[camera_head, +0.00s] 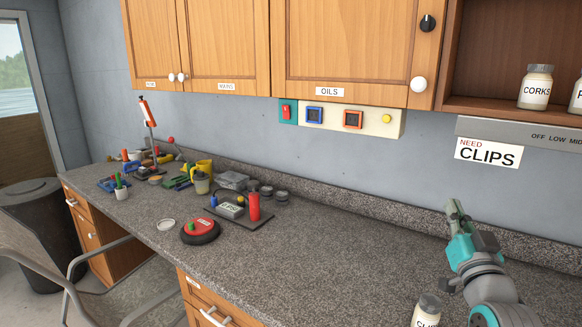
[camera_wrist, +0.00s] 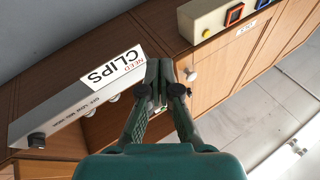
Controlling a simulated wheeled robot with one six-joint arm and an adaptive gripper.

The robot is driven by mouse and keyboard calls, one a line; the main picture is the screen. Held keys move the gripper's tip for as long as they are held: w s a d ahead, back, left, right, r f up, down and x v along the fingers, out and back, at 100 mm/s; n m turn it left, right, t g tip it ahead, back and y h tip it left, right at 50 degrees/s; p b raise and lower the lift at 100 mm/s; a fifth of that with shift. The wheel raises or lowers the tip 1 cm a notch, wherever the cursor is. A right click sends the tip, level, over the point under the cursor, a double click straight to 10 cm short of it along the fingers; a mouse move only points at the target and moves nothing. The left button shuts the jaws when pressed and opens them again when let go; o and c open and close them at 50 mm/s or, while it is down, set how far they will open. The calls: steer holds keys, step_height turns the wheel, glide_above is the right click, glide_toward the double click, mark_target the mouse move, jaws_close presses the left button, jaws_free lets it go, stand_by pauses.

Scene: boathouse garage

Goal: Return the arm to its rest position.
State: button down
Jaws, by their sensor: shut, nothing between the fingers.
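My gripper (camera_head: 455,208) is raised above the right part of the speckled counter (camera_head: 330,262), with its fingers pointing up in the head view. In the wrist view its two fingers (camera_wrist: 159,75) meet at the tips, shut with nothing between them. My teal and grey arm reaches in from the lower right of the head view.
Wooden cupboards (camera_head: 340,45) hang above the counter. A "NEED CLIPS" sign (camera_head: 488,152) is on the wall behind my gripper. A chair (camera_head: 125,280) stands in front. The counter's middle is clear.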

steer(key=s+a+f+g, duration=0.1)
steer(key=s+a+f, duration=0.2)
steer(key=s+f, duration=0.5)
steer(key=s+a+f+g, duration=0.1)
steer(key=s+a+f, duration=0.3)
steer(key=f, duration=0.8)
steer(key=s+a+f+g, duration=0.1)
steer(key=s+f, duration=0.6)
steer(key=f, duration=0.3)
steer(key=s+a+f+n+g+y, duration=0.1)
steer(key=s+a, duration=0.1)
steer(key=s, duration=0.8)
steer(key=s+a+f+n+g, duration=0.1)
steer(key=s+f, duration=0.1)
steer(key=s, duration=0.8)
steer(key=s+a+f+n+g+y, duration=0.1)
steer(key=s+a+f, duration=0.1)
steer(key=s, duration=0.8)
steer(key=shift+s+a+f+g+y, duration=0.25)
steer(key=shift+s+a+g+y, duration=0.05)
steer(key=shift+s+a+g, duration=0.1)
